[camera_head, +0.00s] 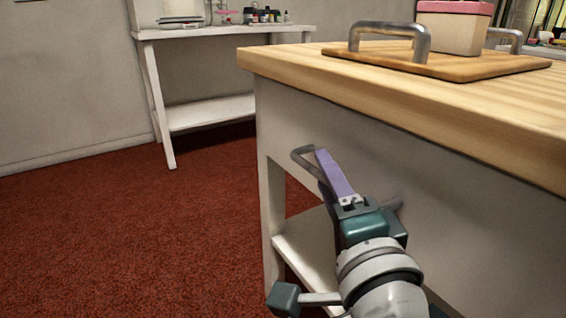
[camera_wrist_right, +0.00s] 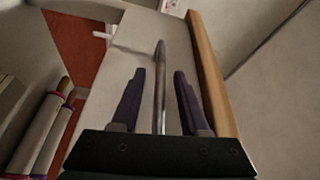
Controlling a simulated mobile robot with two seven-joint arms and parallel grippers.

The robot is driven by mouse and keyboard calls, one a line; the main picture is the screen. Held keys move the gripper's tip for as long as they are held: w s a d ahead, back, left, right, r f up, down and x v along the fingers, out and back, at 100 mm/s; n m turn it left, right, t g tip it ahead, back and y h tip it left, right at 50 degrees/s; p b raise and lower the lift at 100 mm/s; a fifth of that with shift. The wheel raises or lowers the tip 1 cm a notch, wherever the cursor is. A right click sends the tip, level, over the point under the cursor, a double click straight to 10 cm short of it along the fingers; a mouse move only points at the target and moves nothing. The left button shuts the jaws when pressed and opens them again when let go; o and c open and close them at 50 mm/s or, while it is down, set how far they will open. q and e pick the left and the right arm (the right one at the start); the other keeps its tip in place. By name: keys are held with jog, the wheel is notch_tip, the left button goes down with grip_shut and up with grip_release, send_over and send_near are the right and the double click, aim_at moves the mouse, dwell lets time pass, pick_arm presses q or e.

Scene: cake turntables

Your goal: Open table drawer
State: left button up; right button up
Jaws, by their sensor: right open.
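The table (camera_head: 440,105) has a thick wooden top and a white front panel (camera_head: 300,118). A grey metal bar handle (camera_head: 303,155) sticks out from this front, below the top. The front looks flush; I see no gap of an open drawer. My right gripper (camera_head: 321,163) has purple fingers and is open at the handle. In the right wrist view the handle bar (camera_wrist_right: 160,90) runs between the two spread fingers, with space on both sides. The gripper and wrist hide part of the handle in the head view. My left gripper is not in view.
A wooden board (camera_head: 470,66) with metal handles lies on the tabletop, with a pink-topped box (camera_head: 455,30) on it. A white lower shelf (camera_head: 308,250) is under the table. A white side table (camera_head: 210,110) stands behind. Red carpet (camera_head: 130,230) is clear at left.

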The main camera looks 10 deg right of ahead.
jog(key=shift+c, duration=0.2)
grip_shut()
dwell(1.1)
